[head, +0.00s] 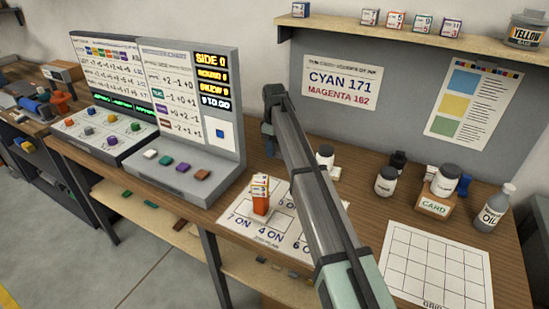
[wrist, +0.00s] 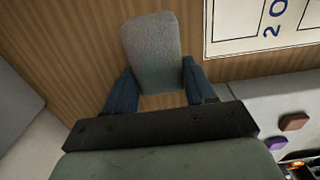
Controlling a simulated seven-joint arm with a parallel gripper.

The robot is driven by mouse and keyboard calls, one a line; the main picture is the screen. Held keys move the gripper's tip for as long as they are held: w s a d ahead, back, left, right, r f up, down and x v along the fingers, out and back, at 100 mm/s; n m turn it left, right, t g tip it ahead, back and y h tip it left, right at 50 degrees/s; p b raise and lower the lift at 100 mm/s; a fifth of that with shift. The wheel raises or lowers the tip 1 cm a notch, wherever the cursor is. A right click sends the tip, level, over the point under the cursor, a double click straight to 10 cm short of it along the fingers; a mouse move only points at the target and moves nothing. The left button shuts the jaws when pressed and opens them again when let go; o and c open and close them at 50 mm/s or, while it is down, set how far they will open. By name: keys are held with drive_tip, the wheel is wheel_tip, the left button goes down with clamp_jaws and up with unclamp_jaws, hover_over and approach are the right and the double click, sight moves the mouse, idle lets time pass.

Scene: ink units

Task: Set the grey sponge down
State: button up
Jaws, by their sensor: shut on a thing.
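The grey sponge (wrist: 152,52) is held between the two dark blue fingers of my gripper (wrist: 158,82) in the wrist view. It sticks out past the fingertips, over brown wood table top (wrist: 75,30). I cannot tell how far it is above the wood.
A white numbered sheet (head: 283,238) bears an orange block with a small box on top. A console (head: 195,160) with coloured buttons stands to the left. White-lidded jars, a card box (head: 434,207) and an oil bottle (head: 494,210) stand right, behind a grid sheet (head: 436,265).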

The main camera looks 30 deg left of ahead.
sight(274, 164)
drive_tip(key=shift+f, duration=2.3)
drive_tip(key=shift+f, duration=0.15)
drive_tip(key=o, duration=1)
wheel_tip(274, 164, up, 12)
drive_tip(key=shift+r, duration=0.15)
